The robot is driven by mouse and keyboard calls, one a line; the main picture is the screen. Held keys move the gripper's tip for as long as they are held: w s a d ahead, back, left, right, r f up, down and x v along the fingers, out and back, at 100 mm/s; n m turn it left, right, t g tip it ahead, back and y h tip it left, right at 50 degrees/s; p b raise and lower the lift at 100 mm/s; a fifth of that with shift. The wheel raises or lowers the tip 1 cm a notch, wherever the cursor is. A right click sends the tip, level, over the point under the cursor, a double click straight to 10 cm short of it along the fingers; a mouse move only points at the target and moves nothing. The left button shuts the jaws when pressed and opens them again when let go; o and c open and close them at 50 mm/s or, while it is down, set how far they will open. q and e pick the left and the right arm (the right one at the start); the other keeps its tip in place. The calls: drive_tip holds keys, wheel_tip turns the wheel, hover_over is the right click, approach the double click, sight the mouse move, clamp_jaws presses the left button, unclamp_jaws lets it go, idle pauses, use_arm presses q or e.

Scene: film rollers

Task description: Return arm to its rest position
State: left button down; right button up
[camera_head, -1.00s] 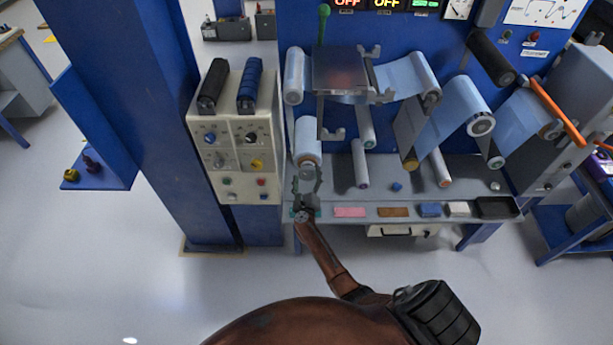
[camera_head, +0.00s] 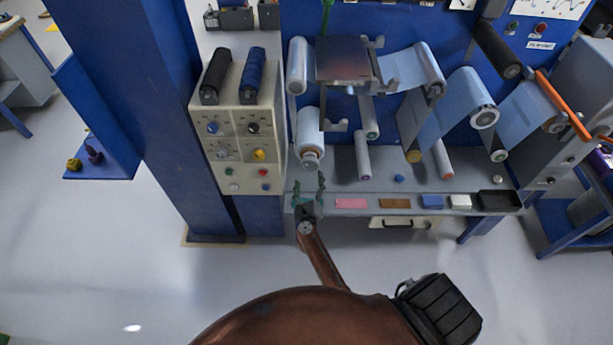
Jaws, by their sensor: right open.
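My right gripper (camera_head: 308,189) is open and empty at the front left edge of the grey machine shelf (camera_head: 330,184). Its fingers point toward the machine, just in front of and below the lower left film roll (camera_head: 311,140), apart from it. The copper-coloured arm comes up from the bottom of the view to this gripper. My left gripper is not in view.
A cream control box (camera_head: 237,150) with knobs and buttons stands left of the gripper beside a blue column (camera_head: 165,110). Pink (camera_head: 351,203), brown (camera_head: 394,203) and blue (camera_head: 431,201) blocks line the shelf's front edge. Floor (camera_head: 120,270) in front is clear.

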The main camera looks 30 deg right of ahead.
drive_tip(key=shift+f, duration=0.1)
drive_tip(key=s+a+f+n+g+y, duration=0.25)
drive_tip(key=s+f+n, duration=0.45)
drive_tip(key=f, duration=0.4)
drive_tip(key=s+a+f+n+g+y, duration=0.1)
drive_tip(key=s+a+f+n+y, duration=0.2)
drive_tip(key=s+f+n, duration=0.6)
drive_tip(key=s+a+f+n+g+y, duration=0.1)
drive_tip(key=s+a+f+n+y, duration=0.35)
drive_tip(key=f, duration=0.75)
drive_tip(key=s+d+f+n+g, duration=0.1)
drive_tip(key=s+f+n+g, duration=0.2)
drive_tip(key=s, duration=1)
drive_tip(key=s+d+f+n+g, duration=0.2)
drive_tip(key=s+f+n, duration=0.5)
drive_tip(key=s, duration=0.6)
drive_tip(key=s+d+f+n+g+h, duration=0.1)
drive_tip(key=s+f+n+g, duration=0.4)
drive_tip(key=s, duration=0.8)
drive_tip(key=shift+s+d+f+n, duration=0.3)
drive_tip(key=shift+d+f+n, duration=0.05)
drive_tip(key=shift+n, duration=0.1)
drive_tip(key=shift+c, duration=0.4)
